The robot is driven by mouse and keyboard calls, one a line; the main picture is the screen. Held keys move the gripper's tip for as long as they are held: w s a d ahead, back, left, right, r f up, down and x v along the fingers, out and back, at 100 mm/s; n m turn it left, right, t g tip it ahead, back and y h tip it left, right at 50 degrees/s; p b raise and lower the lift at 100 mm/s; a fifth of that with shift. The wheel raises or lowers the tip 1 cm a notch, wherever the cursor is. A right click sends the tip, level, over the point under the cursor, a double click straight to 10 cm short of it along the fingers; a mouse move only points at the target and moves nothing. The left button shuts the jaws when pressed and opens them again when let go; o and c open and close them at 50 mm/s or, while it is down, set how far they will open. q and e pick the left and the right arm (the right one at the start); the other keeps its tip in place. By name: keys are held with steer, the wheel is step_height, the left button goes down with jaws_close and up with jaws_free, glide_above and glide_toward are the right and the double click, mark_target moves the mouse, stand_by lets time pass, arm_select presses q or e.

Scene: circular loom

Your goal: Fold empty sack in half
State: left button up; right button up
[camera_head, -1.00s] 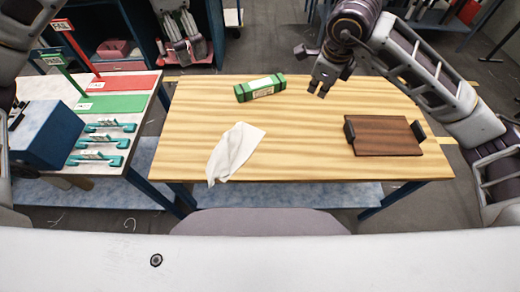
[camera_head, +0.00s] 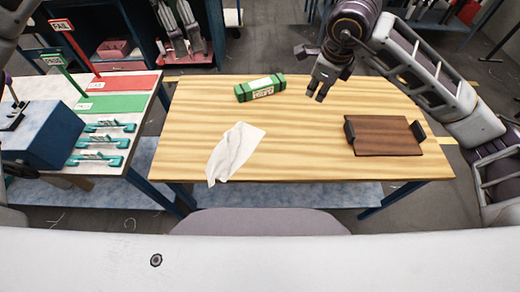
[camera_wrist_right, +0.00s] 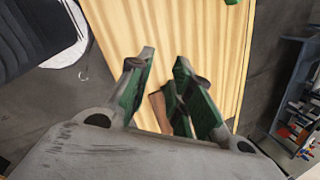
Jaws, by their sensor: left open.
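The sack appears as a limp white cloth (camera_head: 234,150) lying creased on the left half of the wooden table, its narrow end at the front edge. No gripper touches it. My right gripper (camera_head: 317,90) hangs above the back middle of the table, up and right of the sack. In the right wrist view its fingers (camera_wrist_right: 166,58) stand apart with nothing between them. My left gripper (camera_head: 14,115) is only partly visible at the far left edge, by the blue box, far from the sack; it is open.
A green bundle (camera_head: 260,88) lies at the table's back. A brown tray with black handles (camera_head: 383,135) sits at the right. The table's middle is clear. A side table at left carries the blue box (camera_head: 45,138), teal tools (camera_head: 100,142), and green (camera_head: 112,103) and red (camera_head: 125,82) mats.

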steer(key=o, duration=1.4)
steer(key=shift+r, duration=0.1)
steer(key=shift+g, duration=0.8)
steer(key=shift+s+r, duration=0.15)
steer(key=shift+r, duration=0.8)
steer(key=shift+s+r, duration=0.2)
steer(key=shift+r, duration=0.75)
steer(key=shift+s+r, duration=0.15)
steer(key=shift+r, duration=0.8)
steer(key=shift+r, duration=0.1)
step_height(320, 180, up, 12)
steer(key=s, duration=0.1)
steer(key=shift+s+f, duration=0.25)
steer(key=shift+s, duration=0.15)
